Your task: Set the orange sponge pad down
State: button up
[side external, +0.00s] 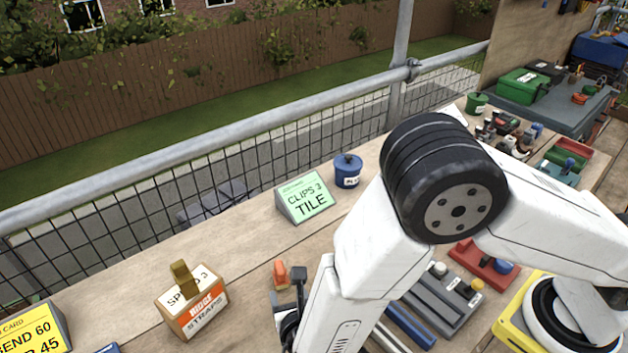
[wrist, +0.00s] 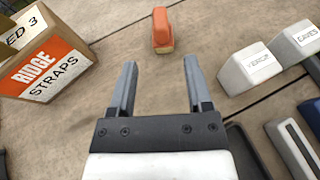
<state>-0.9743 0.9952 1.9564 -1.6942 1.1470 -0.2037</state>
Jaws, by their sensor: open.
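The orange sponge pad (wrist: 162,28) rests on the wooden table in the wrist view, orange above with a pale yellowish band at its near end. In the side view the orange pad (side external: 280,275) stands just left of my gripper's dark finger. My gripper (wrist: 160,70) is open and empty, its two grey fingers apart. The pad lies beyond the fingertips, roughly in line with the gap, and nothing shows between the fingers. In the side view my arm hides most of the gripper.
A ridge straps box (side external: 195,302) stands to the left. Grey blocks marked verge (wrist: 250,68) and eaves (wrist: 296,42) lie to the right in the wrist view. A green tile clips sign (side external: 304,197) and a blue pot (side external: 347,171) stand behind. Bare wood surrounds the pad.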

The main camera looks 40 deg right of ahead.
jog(key=shift+s+a+r, duration=0.15)
jog(key=shift+s+r, duration=0.05)
jog(key=shift+s, duration=0.25)
dwell(0.3)
jog(key=d+r+m+g+h, duration=0.1)
jog(key=d+m+g, duration=0.1)
jog(key=d, duration=0.1)
jog(key=d+r+m+g+h, duration=0.1)
jog(key=d+m, duration=0.2)
jog(key=d, duration=0.1)
jog(key=d+r+m+g+h, duration=0.1)
jog(key=d+m+g, duration=0.1)
jog(key=d, duration=0.1)
jog(key=shift+d+g, duration=0.2)
jog(key=shift+g, duration=0.1)
jog(key=s+d+m+g, duration=0.1)
jog(key=d+m, duration=0.1)
jog(key=s+d+r+m+g, duration=0.1)
jog(key=d+m+g, duration=0.1)
jog(key=s+d+r+m+g, duration=0.1)
jog(key=d+m, duration=0.1)
jog(key=m, duration=0.1)
jog(key=shift+d+g+y, duration=0.3)
jog(key=shift+y, duration=0.1)
jog(key=s+d+r+m+y, duration=0.4)
jog(key=d+r+m+y, duration=0.3)
jog(key=m, duration=1)
jog(key=shift+d+m, duration=0.3)
jog(key=shift+d, duration=0.2)
